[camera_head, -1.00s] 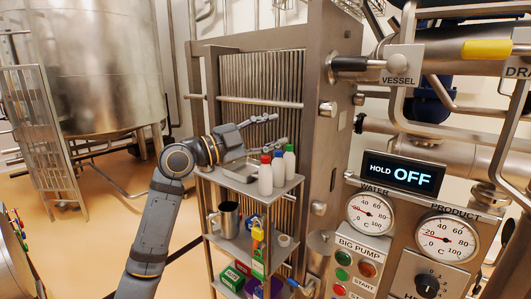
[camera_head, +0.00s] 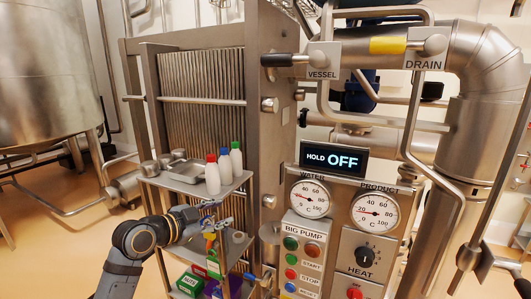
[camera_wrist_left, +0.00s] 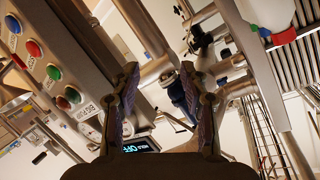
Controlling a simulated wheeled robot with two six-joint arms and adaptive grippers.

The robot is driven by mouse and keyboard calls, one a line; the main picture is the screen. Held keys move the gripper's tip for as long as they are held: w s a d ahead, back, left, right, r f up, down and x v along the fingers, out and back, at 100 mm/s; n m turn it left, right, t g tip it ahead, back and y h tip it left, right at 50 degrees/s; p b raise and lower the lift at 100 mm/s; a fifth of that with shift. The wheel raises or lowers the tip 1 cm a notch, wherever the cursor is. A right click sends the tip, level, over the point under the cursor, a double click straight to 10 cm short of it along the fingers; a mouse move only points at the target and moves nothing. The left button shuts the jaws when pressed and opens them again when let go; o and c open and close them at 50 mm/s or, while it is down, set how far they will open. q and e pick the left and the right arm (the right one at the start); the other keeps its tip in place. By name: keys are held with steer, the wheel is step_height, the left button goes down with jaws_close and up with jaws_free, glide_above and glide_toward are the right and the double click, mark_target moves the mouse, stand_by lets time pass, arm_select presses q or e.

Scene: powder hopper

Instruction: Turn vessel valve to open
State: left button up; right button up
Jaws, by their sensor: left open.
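The vessel valve's black handle (camera_head: 280,60) lies horizontally to the left of its pivot, beside the plate marked VESSEL (camera_head: 322,72). The drain valve's yellow handle (camera_head: 388,45) points left from its pivot beside the DRAIN plate (camera_head: 426,62). My left gripper (camera_head: 222,218) is low in the head view, in front of the shelf rack and well below and left of the vessel valve. In the left wrist view, its two fingers (camera_wrist_left: 159,72) are spread apart with nothing between them. My right gripper is not in view.
The shelf rack (camera_head: 195,188) carries a metal tray (camera_head: 178,162), bottles (camera_head: 212,176) and boxes. The control panel (camera_head: 335,225) has gauges, coloured buttons and a display reading HOLD OFF (camera_head: 335,158). A plate heat exchanger (camera_head: 205,85) stands behind the rack. Thick pipes (camera_head: 490,75) run at right.

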arm_select(q)
steer(key=s+a+f+n+g+y, duration=0.1)
steer(key=s+f+n+g+y, duration=0.15)
steer(key=s+f, duration=0.55)
steer(key=s+a+f+n+g+y, duration=0.1)
steer(key=s+f+n+g+y, duration=0.2)
steer(key=f, duration=0.8)
steer(key=s+a+f+n+g+y, duration=0.1)
steer(key=s+a+f+n, duration=0.15)
steer(key=s, duration=0.45)
steer(key=s+a+f+n+g+y, duration=0.1)
steer(key=s+f+n, duration=0.1)
steer(key=s+f, duration=0.3)
steer(key=s+a+f+n+g+y, duration=0.1)
steer(key=s+a+f+n, duration=0.15)
steer(key=s, duration=0.55)
step_height(320, 180, down, 24)
steer(key=s+a+g, duration=0.1)
steer(key=a+g, duration=0.1)
steer(key=s+a+f, duration=0.1)
steer(key=s+f, duration=1.8)
steer(key=shift+s+a+n+g, duration=0.15)
steer(key=shift+s+n+g, duration=0.2)
steer(key=shift+s, duration=0.05)
